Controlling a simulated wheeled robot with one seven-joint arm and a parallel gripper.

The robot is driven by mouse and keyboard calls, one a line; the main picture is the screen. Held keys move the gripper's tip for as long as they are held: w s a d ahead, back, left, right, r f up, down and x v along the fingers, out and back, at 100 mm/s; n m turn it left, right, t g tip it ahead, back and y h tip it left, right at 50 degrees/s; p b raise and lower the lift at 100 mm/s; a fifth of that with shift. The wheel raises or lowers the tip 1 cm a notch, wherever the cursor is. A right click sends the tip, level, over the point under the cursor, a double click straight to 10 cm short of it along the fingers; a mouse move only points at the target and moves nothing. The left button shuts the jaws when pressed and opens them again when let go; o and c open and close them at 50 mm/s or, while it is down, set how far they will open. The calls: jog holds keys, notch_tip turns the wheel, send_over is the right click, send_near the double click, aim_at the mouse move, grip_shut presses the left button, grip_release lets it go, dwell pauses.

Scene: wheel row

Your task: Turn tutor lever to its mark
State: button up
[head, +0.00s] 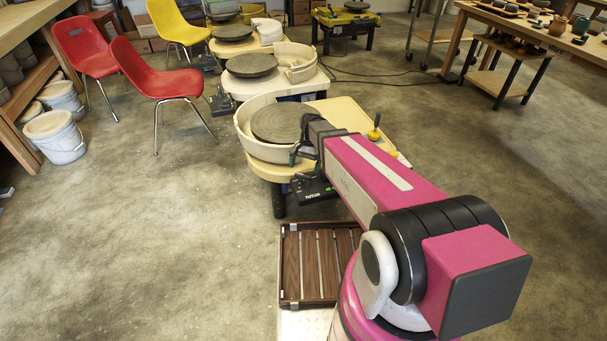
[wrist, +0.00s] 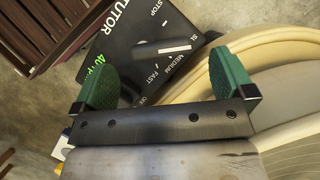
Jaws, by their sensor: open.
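The black tutor panel (wrist: 125,50) shows in the wrist view with the word TUTOR and the labels STOP, MEDIUM and FAST. A short pale bar (wrist: 174,49), which looks like the lever, lies over the panel near the labels. My gripper (wrist: 165,82) is open, its two green pads wide apart, with the bar just beyond and between them. I cannot tell the exact gap or which mark the lever points to. In the head view the panel (head: 312,191) sits low beside the nearest wheel, and my gripper (head: 303,150) is above it, partly hidden by my arm.
The nearest wheel's cream splash pan (head: 243,136) and grey wheel head (head: 284,123) are close to my gripper. A yellow-topped knob (head: 374,133) stands to the right. More wheels stand behind, red chairs (head: 165,84) at left. A slatted wooden tray (head: 320,262) lies in front.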

aim_at(302, 176)
jog(key=shift+x, duration=1.65)
jog(key=c, duration=0.9)
jog(key=n, duration=0.2)
jog(key=n+h, duration=0.1)
jog(key=n, duration=0.1)
jog(key=shift+s+a+h, duration=0.2)
jog(key=shift+s+h, duration=0.1)
jog(key=shift+s, duration=0.05)
jog(key=shift+s+n+h, duration=0.2)
jog(key=shift+n+h, duration=0.15)
jog(key=shift+n, duration=0.65)
jog(key=shift+s+n+h, duration=0.15)
jog(key=shift+n+h, duration=0.2)
jog(key=shift+n, duration=0.65)
jog(key=o, duration=0.9)
